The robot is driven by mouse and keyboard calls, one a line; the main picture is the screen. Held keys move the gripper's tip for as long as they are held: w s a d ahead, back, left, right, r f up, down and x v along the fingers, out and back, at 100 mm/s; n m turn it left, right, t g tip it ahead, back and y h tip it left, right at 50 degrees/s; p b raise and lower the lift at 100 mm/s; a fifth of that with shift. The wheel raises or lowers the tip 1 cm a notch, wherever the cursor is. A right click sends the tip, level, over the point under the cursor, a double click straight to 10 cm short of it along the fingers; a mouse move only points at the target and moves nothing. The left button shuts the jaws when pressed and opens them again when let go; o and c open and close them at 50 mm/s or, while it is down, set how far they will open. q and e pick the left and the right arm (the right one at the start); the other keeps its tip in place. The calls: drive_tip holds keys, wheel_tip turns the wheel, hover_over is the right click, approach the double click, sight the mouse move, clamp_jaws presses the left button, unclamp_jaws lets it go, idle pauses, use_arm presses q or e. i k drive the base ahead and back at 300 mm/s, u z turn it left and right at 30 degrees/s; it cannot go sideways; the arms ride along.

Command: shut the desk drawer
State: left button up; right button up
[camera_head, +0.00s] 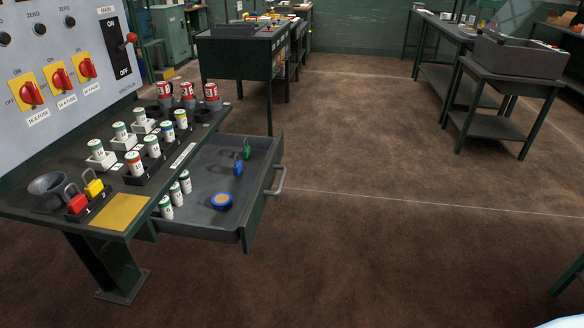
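The desk drawer (207,222) is pulled well out of the right side of the small dark green desk (52,212). Its front panel (262,195) faces right and carries a grey bar handle (279,180). Inside the drawer lie a round blue and tan item (221,201), a blue padlock (238,166), a green padlock (247,149) and several white cylinders (176,194). Neither of my grippers shows in the head view. Nothing touches the drawer handle.
The desk top holds several labelled fuses, a red padlock (76,201), a yellow padlock (93,185) and a grey cup (48,187). A grey switch panel (62,62) stands behind it. Brown floor right of the drawer is clear. A dark table (511,85) stands at the back right.

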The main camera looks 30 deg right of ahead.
sight(210, 170)
drive_tip(key=z, duration=0.45)
drive_tip(key=i, duration=0.55)
drive_tip(key=u, duration=0.95)
drive_tip(key=k, duration=0.55)
drive_tip(key=z, duration=0.7)
drive_tip(key=i, duration=0.5)
drive_tip(key=u, duration=0.05)
